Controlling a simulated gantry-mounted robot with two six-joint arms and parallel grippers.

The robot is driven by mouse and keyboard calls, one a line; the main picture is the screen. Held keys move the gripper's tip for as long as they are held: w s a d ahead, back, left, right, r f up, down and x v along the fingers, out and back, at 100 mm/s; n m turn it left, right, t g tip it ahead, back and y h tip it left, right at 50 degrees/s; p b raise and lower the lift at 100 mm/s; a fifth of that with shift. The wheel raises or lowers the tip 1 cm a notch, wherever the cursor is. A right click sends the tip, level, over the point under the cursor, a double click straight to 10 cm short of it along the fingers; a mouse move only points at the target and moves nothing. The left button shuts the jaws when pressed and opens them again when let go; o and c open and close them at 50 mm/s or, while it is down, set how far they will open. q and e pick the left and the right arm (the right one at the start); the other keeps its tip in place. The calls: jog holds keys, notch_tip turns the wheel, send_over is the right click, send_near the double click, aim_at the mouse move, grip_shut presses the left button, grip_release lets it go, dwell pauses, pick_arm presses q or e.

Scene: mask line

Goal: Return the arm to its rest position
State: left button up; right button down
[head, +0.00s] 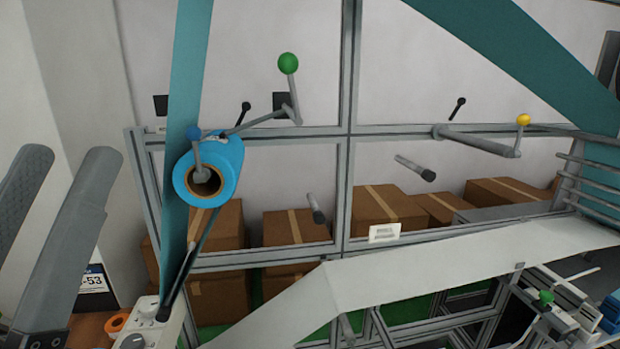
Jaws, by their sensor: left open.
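My left gripper (58,215) is at the left edge of the head view. Its two grey fingers point up and stand apart, with nothing between them. It is to the left of the blue roll (225,160), clear of it. The blue roll has a brown core and sits at the left of the metal frame, with a blue-knobbed lever in front of it. My right gripper is not in view.
A metal frame (345,195) carries levers with a green knob (288,63) and a yellow knob (523,120). Teal strips (190,80) and a white web (430,268) cross it. Brown boxes (385,205) stand behind. A small orange ring (117,322) lies near the gripper.

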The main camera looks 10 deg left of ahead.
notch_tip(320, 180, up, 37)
jog(key=p, duration=3.6)
